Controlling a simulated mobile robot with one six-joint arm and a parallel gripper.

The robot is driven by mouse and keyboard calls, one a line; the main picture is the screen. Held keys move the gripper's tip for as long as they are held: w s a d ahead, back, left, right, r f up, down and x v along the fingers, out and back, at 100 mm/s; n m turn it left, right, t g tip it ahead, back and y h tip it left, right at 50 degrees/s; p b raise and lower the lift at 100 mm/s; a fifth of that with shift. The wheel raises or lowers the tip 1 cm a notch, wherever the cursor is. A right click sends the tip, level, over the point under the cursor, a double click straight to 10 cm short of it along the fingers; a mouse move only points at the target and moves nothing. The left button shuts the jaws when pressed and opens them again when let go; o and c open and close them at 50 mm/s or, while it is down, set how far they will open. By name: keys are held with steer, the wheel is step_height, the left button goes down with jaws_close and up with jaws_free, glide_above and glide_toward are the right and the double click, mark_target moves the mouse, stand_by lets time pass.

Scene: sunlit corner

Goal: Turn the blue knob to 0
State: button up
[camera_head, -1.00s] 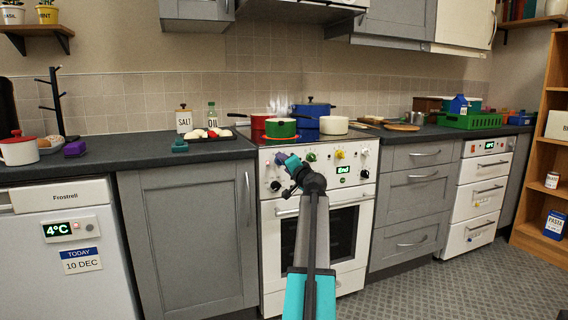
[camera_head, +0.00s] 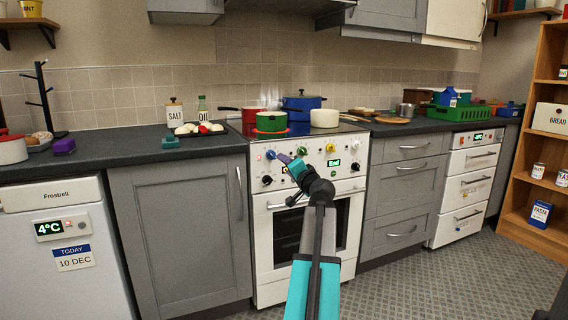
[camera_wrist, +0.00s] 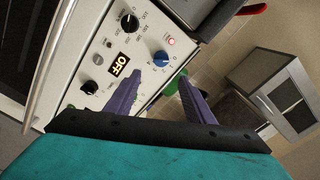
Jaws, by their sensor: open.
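The blue knob (camera_head: 271,154) is on the white stove's (camera_head: 262,228) front panel, at the upper left. It also shows in the wrist view (camera_wrist: 160,59), near and between the lines of the fingers; its scale is too small to read. My gripper (camera_head: 287,160) is just right of the knob in the head view and covers part of the panel. In the wrist view my gripper (camera_wrist: 158,78) has its two purple fingers apart with nothing held. Whether a finger touches the knob cannot be told.
Black knobs (camera_wrist: 129,21), an OFF display (camera_wrist: 120,65) and a red light (camera_wrist: 171,40) are near the blue knob. A green pot (camera_head: 271,122), red pot (camera_head: 251,115), blue pot (camera_head: 303,105) and white pot (camera_head: 325,117) stand on the hob. Floor at right is clear.

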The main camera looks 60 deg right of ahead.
steer(key=shift+v, duration=0.85)
